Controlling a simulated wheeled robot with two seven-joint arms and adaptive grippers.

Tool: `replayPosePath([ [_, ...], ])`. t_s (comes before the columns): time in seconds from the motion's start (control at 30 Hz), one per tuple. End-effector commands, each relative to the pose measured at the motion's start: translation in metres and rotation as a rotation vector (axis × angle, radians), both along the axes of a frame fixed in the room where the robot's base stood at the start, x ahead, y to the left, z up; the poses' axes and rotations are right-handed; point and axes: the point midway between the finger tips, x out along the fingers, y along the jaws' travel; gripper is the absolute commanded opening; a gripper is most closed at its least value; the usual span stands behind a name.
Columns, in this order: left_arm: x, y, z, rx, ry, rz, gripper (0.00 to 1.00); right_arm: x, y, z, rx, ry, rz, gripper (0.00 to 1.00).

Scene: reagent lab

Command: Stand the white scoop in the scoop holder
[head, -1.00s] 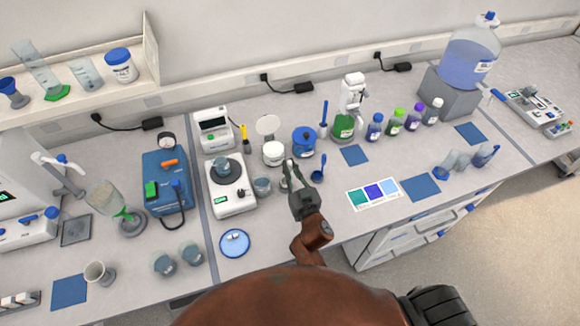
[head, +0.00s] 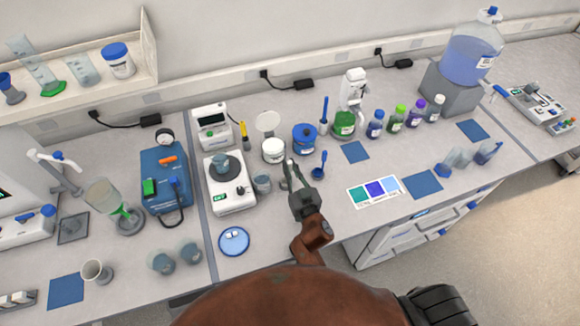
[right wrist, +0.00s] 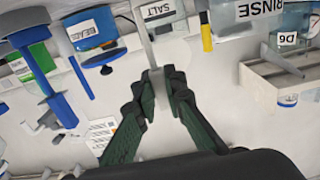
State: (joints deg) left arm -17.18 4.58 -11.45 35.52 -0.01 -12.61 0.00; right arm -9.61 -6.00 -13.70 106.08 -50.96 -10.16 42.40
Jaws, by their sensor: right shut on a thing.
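My right gripper (head: 291,186) is shut on the white scoop (head: 289,170), just in front of the white salt jar (head: 273,150). In the right wrist view the fingertips (right wrist: 160,80) pinch the scoop's pale, narrow handle (right wrist: 149,38), which runs up past the SALT label. The scoop's bowl is not clearly visible. A small blue upright piece (head: 319,166) stands on the bench just right of the gripper. A taller blue one (head: 325,112) stands behind the blue-lidded jar. I cannot tell for sure which is the scoop holder. My left gripper is not in view.
The blue-lidded jar (head: 304,140) and green jar (head: 344,125) stand behind. A colour card (head: 373,191) lies at right. A blue round dish (head: 234,241) lies at front left.

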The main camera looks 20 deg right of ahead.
Motion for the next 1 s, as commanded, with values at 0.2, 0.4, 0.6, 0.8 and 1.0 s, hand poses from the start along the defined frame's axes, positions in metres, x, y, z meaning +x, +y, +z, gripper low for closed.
replayPosePath([
  [0.2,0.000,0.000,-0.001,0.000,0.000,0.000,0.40,0.000,0.001,-0.001,0.004,0.000,-0.001,0.20],
  [0.4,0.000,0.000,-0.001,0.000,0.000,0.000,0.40,0.000,0.001,-0.001,0.006,0.000,-0.001,0.30],
  [0.6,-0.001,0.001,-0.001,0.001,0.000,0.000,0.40,0.000,0.002,-0.001,0.007,0.000,-0.001,0.30],
  [0.8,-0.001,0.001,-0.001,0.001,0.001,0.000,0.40,0.000,0.002,0.000,0.008,0.000,-0.001,0.30],
  [1.0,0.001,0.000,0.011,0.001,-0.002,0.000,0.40,0.000,0.002,0.014,0.007,-0.001,-0.001,0.30],
])
